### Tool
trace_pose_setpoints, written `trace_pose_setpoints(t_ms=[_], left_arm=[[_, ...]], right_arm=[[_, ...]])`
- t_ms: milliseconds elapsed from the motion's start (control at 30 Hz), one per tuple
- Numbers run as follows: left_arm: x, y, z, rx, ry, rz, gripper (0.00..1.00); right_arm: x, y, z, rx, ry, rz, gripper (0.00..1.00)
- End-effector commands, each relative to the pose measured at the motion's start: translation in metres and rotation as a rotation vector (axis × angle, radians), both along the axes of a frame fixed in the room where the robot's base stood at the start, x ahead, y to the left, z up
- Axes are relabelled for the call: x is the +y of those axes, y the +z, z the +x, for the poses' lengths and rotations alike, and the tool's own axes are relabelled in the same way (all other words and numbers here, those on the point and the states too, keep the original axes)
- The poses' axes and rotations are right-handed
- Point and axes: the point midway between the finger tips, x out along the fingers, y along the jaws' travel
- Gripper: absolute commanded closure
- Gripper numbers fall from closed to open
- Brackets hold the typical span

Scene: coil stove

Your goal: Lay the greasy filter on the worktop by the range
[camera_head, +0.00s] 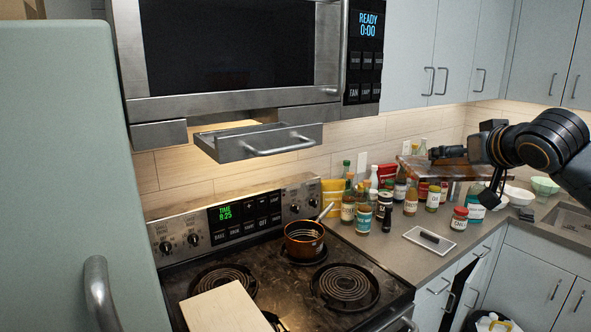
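A flat, brown, stained panel (422,164), which looks like the greasy filter, is in the air at the right, in front of the back bottles and above the worktop (395,258). My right gripper (450,153) comes in from the right at the panel's right end and appears shut on it; a dark finger lies along its top and the lower contact is hidden. The panel is roughly level. The range (300,270) stands left of this worktop. My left gripper is not in view.
Bottles and jars crowd the worktop's back; a red-lidded jar (459,218) and a white tray (430,241) with a dark item stand nearer. A copper pan (304,240) is on a burner. A drawer (262,143) hangs open under the microwave. Bare worktop shows around the tray.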

Motion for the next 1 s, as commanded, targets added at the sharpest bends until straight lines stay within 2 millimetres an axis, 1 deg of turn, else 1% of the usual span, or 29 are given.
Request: trace_pose_setpoints(t_ms=[33,100,167,200,267,300,367,500,667,800,900,1000], left_arm=[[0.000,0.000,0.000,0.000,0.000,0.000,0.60],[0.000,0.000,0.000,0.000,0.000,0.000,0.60],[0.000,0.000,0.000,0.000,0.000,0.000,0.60],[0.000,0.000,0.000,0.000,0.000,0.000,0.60],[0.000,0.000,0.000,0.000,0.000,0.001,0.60],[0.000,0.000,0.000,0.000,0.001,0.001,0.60],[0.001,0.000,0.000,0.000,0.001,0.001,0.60],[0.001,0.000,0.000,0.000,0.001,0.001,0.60],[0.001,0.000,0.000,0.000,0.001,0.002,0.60],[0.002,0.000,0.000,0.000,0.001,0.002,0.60],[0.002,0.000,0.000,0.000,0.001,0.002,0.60],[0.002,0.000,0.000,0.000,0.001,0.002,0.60]], right_arm=[[0.003,-0.025,0.000,0.009,-0.001,-0.001,0.50],[0.007,-0.051,-0.001,0.008,-0.004,-0.001,0.50],[0.010,-0.073,-0.003,0.008,-0.007,0.000,0.50],[0.012,-0.087,-0.005,0.008,-0.007,0.000,0.50],[0.016,-0.108,-0.009,0.007,-0.009,0.000,0.50],[0.018,-0.121,-0.013,0.007,-0.009,0.000,0.50],[0.021,-0.141,-0.019,0.006,-0.008,0.001,0.50],[0.029,-0.184,-0.037,0.006,-0.006,0.001,0.50],[0.037,-0.228,-0.065,0.006,-0.003,0.002,0.50],[0.044,-0.258,-0.095,0.004,0.001,0.001,0.50],[0.048,-0.276,-0.119,0.006,0.001,0.002,0.50],[0.052,-0.288,-0.143,0.004,0.000,0.001,0.50]])
